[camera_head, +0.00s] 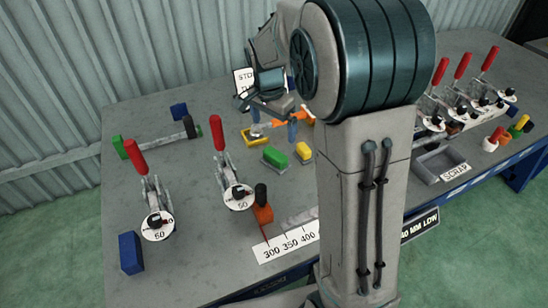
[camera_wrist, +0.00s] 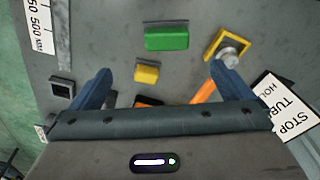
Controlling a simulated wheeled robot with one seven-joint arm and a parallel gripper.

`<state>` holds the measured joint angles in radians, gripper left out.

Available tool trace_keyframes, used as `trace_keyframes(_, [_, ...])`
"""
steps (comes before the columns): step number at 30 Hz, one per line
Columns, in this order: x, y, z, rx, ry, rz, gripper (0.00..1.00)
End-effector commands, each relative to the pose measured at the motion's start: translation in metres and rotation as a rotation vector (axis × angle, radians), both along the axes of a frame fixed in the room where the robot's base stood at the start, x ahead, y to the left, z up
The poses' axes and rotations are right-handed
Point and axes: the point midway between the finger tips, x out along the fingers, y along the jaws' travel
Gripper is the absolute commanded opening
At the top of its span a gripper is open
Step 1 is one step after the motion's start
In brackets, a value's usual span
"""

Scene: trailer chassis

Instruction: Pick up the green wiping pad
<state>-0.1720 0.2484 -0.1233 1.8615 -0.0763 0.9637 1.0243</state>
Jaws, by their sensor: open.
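The green wiping pad (camera_head: 275,156) lies flat on the grey bench beside a smaller yellow block (camera_head: 303,152). In the wrist view the green pad (camera_wrist: 166,37) is at the upper middle, beyond the yellow block (camera_wrist: 146,72). My gripper (camera_head: 276,124) is above the bench behind the pad in the head view. Its blue fingers (camera_wrist: 165,82) are spread wide in the wrist view with nothing held between them. The pad lies ahead of the fingertips, apart from them.
A yellow holder (camera_wrist: 226,44) with a metal cylinder sits near the right finger. An orange part (camera_wrist: 204,92) and a STOP sign (camera_wrist: 288,112) are close by. Red-handled clamps (camera_head: 228,175) stand left of the pad. A grey scrap tray (camera_head: 438,164) is at right.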

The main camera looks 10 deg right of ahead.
Motion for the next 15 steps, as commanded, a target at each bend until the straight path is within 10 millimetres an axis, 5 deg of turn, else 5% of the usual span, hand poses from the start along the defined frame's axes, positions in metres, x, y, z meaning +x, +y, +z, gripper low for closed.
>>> trace_keyframes(7, [0.013,0.0,-0.021,-0.009,0.007,-0.055,1.0])
trace_keyframes(15, [0.016,-0.005,-0.073,-0.008,0.008,-0.055,1.0])
